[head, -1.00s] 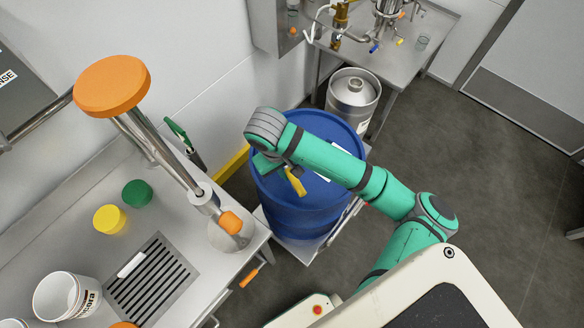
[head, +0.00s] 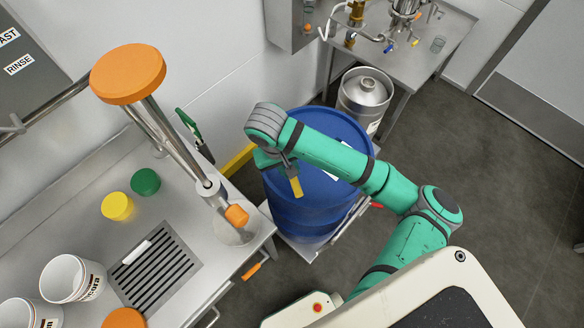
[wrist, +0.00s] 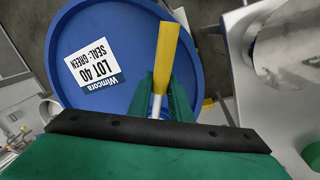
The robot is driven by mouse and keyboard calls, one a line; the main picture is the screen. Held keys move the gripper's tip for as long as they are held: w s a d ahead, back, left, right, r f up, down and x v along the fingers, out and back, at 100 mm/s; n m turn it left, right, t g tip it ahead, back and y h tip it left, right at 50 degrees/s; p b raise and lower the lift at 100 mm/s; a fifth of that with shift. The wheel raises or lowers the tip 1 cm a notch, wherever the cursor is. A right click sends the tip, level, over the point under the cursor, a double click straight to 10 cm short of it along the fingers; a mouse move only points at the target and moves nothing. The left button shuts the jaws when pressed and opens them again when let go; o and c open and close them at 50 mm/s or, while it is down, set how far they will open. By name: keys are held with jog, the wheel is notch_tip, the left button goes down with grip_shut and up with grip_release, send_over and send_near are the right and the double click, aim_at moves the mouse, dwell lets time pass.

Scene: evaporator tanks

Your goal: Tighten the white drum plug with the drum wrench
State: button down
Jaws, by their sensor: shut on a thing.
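My gripper (head: 276,160) is above the left part of the blue drum (head: 318,215) in the head view. Its green fingers (wrist: 160,98) are shut on the drum wrench, which has a yellow handle (wrist: 167,58) and a grey metal shaft. The yellow handle (head: 296,187) also shows below my gripper in the head view, over the drum lid. The wrench's working end is hidden by my gripper. The drum lid (wrist: 120,25) carries a white label (wrist: 93,58) reading LOT 40, SEAL: GREEN. I cannot make out the white plug in either view; my arm covers part of the lid.
A steel counter with an orange-capped post (head: 128,74), a yellow lid (head: 117,206), a green lid (head: 145,182) and white buckets (head: 72,279) stands left of the drum. A steel keg (head: 364,92) is close behind the drum. Open floor lies to the right.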

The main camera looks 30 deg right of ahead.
jog(key=shift+w+a+m, duration=0.1)
jog(key=shift+a+m, duration=0.4)
jog(key=shift+a, duration=0.1)
jog(key=shift+w+a+m, duration=0.25)
jog(key=shift+a+m, duration=0.4)
jog(key=shift+m, duration=0.05)
jog(key=shift+w+a+m+g, duration=0.3)
jog(key=shift+a+m, duration=0.3)
jog(key=shift+a, duration=0.05)
jog(key=shift+w+a+m, duration=0.4)
jog(key=shift+a+m, duration=0.2)
jog(key=shift+a, duration=0.05)
